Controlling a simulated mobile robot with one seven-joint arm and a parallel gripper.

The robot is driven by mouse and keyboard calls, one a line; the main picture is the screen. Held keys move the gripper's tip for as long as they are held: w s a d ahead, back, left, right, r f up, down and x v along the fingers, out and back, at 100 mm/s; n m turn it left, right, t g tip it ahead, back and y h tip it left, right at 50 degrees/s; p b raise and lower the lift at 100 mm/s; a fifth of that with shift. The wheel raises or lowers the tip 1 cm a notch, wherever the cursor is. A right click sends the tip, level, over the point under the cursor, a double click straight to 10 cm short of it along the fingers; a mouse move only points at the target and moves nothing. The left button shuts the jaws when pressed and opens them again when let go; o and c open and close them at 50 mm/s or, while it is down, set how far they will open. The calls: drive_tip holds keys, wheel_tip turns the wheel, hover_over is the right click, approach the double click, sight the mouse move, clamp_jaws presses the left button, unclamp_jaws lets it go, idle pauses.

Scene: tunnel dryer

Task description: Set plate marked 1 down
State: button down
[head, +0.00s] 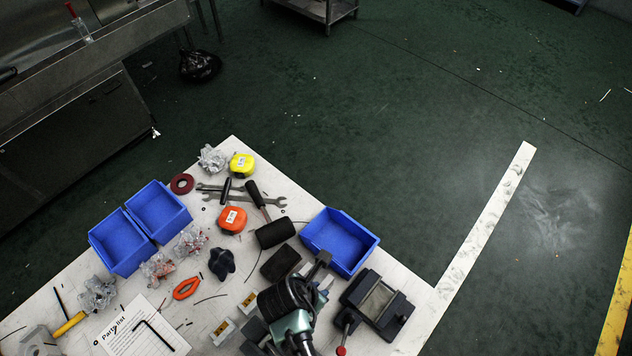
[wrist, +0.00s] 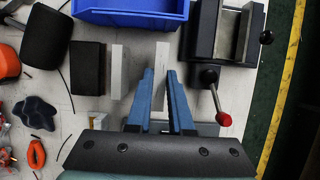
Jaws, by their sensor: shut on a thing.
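My gripper (wrist: 160,82) shows in the wrist view with its two blue fingers closed on a thin pale grey plate (wrist: 162,68), which sticks out past the fingertips. No number can be read on it, so I cannot confirm that it is plate 1. A second thin pale plate (wrist: 117,72) stands left of the fingers, apart from them, beside a black block (wrist: 88,68). In the head view my own wrist covers the fingertips. The same black block (head: 281,262) shows there just left of my wrist. Whether the held plate touches the table cannot be told.
A blue bin (head: 340,241) lies beyond the gripper, and a vise (head: 376,304) with a red-tipped handle stands close on the right.

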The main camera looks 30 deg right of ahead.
drive_tip(key=shift+f, duration=1.95)
drive_tip(key=shift+f, duration=0.1)
drive_tip(key=c, duration=0.8)
unclamp_jaws()
